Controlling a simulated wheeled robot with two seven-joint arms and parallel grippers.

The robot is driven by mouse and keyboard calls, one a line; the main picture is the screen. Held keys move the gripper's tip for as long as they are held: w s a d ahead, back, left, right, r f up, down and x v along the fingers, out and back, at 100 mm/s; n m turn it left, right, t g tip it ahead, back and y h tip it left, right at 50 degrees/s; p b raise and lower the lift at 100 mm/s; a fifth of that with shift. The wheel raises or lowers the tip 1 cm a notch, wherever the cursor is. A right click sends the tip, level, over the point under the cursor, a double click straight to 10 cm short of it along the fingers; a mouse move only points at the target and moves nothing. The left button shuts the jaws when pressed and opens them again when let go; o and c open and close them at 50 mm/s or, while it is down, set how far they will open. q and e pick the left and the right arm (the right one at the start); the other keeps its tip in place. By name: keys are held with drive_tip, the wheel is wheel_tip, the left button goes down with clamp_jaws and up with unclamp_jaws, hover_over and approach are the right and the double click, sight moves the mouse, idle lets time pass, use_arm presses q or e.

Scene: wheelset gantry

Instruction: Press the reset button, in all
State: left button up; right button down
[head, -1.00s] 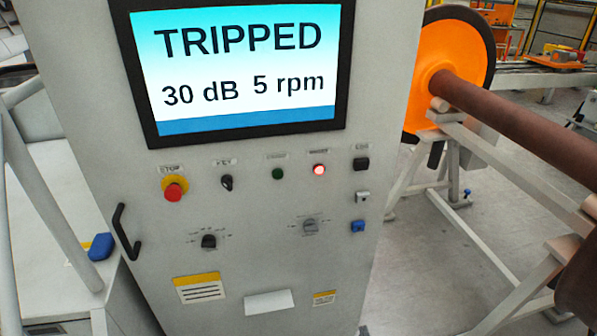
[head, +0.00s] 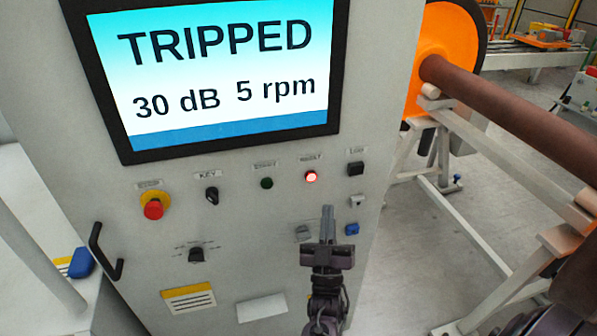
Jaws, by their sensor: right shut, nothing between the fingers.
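The grey control cabinet (head: 225,230) has a screen (head: 215,75) that reads TRIPPED, 30 dB, 5 rpm. Below the screen are a red stop button (head: 153,208) on a yellow collar, a key switch (head: 211,194), a dark green button (head: 267,183), a lit red button or lamp (head: 311,177) and a black switch (head: 355,169). Most small labels are too blurred to read, so I cannot tell which control is reset. My right gripper (head: 327,211) is shut and empty, its fingertips pointing up below the lit red one. It partly overlaps a grey rotary knob (head: 303,232). My left gripper is out of view.
A white fitting (head: 357,201) and a blue one (head: 352,229) are just right of my gripper. A black handle (head: 103,252) sticks out at the cabinet's left. Right of the cabinet, a brown axle (head: 510,110) with an orange wheel (head: 443,52) rests on a grey stand.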

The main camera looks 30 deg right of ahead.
sight(311, 176)
drive_tip(key=shift+s+r, duration=0.15)
drive_tip(key=shift+w+d+b, duration=0.35)
drive_tip(key=shift+w+b, duration=0.3)
drive_tip(key=shift+w, duration=0.8)
drive_tip(key=shift+w+d+b, duration=0.3)
drive_tip(key=shift+w+b, duration=0.35)
drive_tip(key=shift+w, duration=0.8)
drive_tip(key=shift+w+d+b, duration=0.35)
drive_tip(key=shift+w+b, duration=0.3)
drive_tip(key=shift+w, duration=0.8)
drive_tip(key=shift+w, duration=0.1)
drive_tip(key=shift+w+d+b, duration=0.1)
drive_tip(key=shift+w+b, duration=0.2)
drive_tip(key=shift+w, duration=0.05)
